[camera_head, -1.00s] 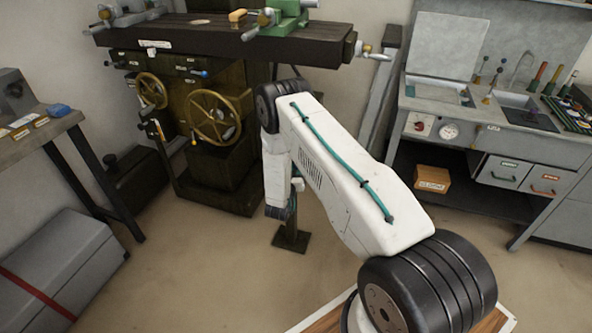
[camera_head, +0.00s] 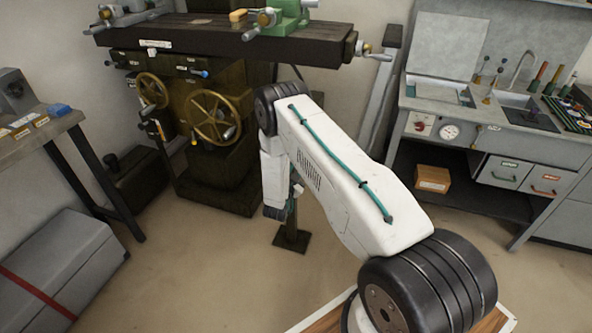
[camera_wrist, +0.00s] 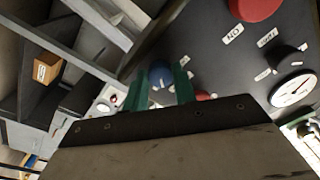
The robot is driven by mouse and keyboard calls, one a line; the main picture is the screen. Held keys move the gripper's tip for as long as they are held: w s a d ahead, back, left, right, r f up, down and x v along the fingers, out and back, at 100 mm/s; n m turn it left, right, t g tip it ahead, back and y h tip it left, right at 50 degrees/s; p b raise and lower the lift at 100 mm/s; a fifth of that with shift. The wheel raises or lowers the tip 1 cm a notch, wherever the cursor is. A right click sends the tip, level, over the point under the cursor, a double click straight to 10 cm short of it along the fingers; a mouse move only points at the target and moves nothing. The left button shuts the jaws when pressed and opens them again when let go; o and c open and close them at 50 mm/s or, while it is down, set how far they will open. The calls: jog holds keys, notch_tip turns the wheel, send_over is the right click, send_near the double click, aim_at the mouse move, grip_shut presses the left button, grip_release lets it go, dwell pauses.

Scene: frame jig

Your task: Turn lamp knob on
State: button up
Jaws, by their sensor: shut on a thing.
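In the wrist view, my gripper (camera_wrist: 160,88) has its two green fingers on either side of a round blue knob (camera_wrist: 160,72), shut on it. The fingers cover part of the knob, and I cannot read a lamp label on it. The knob sits on a dark panel (camera_wrist: 215,60). A black knob (camera_wrist: 288,57) with small white labels around it is on the same panel, to the right. In the head view the fingers and the panel controls are hidden.
A large red button (camera_wrist: 255,8), a small red part (camera_wrist: 204,95) and a round white gauge (camera_wrist: 294,90) are near the gripper. In the head view, a milling machine (camera_head: 215,120) stands behind my arm. A sink bench (camera_head: 490,145) is at right, with clear floor between.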

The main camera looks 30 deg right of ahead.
jog(key=shift+m, duration=0.8)
jog(key=o, duration=1)
jog(key=v, duration=0.7)
jog(key=shift+s+a, duration=0.2)
jog(key=shift+a, duration=0.2)
